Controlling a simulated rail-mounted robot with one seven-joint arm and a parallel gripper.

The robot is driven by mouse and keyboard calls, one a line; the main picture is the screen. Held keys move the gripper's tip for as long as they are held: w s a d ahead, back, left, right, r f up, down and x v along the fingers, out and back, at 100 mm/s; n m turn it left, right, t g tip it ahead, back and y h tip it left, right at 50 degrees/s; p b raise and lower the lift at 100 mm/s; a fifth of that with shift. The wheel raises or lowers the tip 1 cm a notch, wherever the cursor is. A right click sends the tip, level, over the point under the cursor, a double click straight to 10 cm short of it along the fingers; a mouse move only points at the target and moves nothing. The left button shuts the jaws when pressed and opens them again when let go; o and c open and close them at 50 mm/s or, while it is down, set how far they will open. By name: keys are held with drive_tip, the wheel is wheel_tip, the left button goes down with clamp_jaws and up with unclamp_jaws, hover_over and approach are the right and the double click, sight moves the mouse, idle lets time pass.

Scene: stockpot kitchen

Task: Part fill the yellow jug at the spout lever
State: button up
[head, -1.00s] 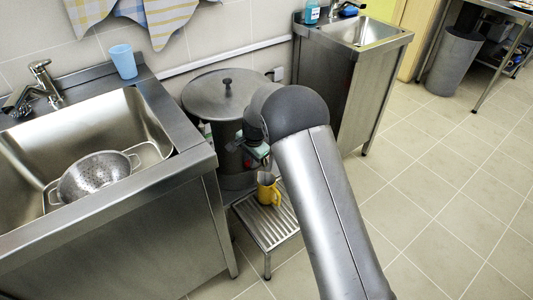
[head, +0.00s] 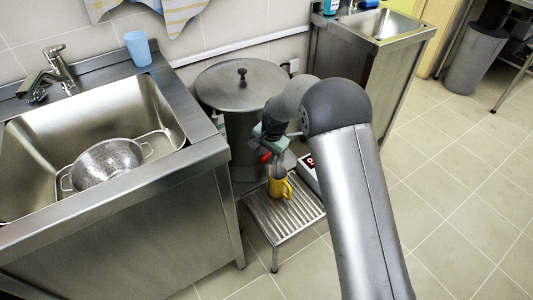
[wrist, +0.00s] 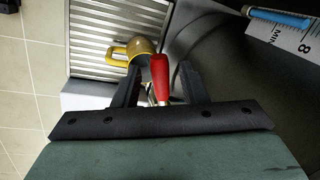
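The yellow jug (head: 280,188) stands upright on a slatted metal stand (head: 287,216) in front of the big steel stockpot (head: 240,122). In the wrist view the jug (wrist: 120,56) is just beyond the red spout lever (wrist: 159,76). My gripper (wrist: 160,80) has one finger on each side of the lever, with visible gaps, so it is open around it. In the head view my gripper (head: 266,140) is at the pot's side above the jug, close to the red lever (head: 265,156). The jug's inside and any liquid stream cannot be made out.
A small box with a red display (head: 310,163) sits beside the jug. A scale strip (wrist: 295,28) shows on the pot. A sink unit with a colander (head: 106,163) and blue cup (head: 138,48) is left.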

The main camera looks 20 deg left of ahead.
drive_tip(key=s+d+r+p, duration=0.1)
drive_tip(key=d+r, duration=0.2)
drive_tip(key=r, duration=1.4)
drive_tip(key=shift+p, duration=0.35)
drive_tip(key=shift+s, duration=0.1)
